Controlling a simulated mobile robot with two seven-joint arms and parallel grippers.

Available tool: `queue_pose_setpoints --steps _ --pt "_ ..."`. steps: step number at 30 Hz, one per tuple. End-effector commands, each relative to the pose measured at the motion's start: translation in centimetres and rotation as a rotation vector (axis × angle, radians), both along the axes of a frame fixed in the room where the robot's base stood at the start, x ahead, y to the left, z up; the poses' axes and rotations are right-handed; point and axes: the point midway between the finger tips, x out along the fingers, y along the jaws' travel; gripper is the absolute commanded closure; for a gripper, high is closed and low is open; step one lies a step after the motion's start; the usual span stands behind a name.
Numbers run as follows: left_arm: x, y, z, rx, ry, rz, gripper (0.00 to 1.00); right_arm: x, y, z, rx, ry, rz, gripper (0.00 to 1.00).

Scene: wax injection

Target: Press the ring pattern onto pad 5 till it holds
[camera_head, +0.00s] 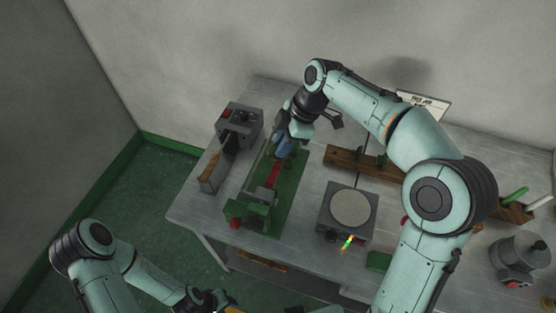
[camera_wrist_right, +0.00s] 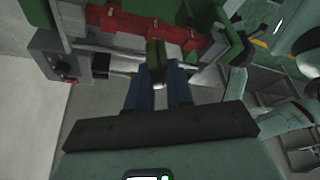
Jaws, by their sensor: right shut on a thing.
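My right gripper (camera_head: 283,153) is over the green fixture (camera_head: 249,218) on the table. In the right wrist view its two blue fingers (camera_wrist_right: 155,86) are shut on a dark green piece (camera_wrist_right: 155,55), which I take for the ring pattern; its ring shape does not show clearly. The piece points at a red bar (camera_wrist_right: 125,27) in the fixture and overlaps it in the picture; I cannot tell whether they touch. The red bar (camera_head: 272,176) also shows in the head view. Pad numbers cannot be read. My left gripper (camera_head: 207,302) is at the bottom edge, its jaws unclear.
A grey machine (camera_head: 239,122) stands left of the fixture. A grey unit with a round pale plate (camera_head: 350,207) stands to the right. A wooden rack (camera_head: 342,159) with green pieces is behind it. A grey pot (camera_head: 520,258) stands at far right. A sign (camera_head: 425,103) stands at the back.

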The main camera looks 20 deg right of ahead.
Motion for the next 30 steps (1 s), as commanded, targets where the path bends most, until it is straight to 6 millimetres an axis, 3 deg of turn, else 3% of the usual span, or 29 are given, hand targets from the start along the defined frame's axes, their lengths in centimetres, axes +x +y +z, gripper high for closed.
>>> queue_pose_setpoints --steps 30 --pt "-0.40 -0.01 -0.48 0.000 0.004 0.000 0.57 0.01 -0.02 -0.89 0.000 0.000 0.000 1.00"
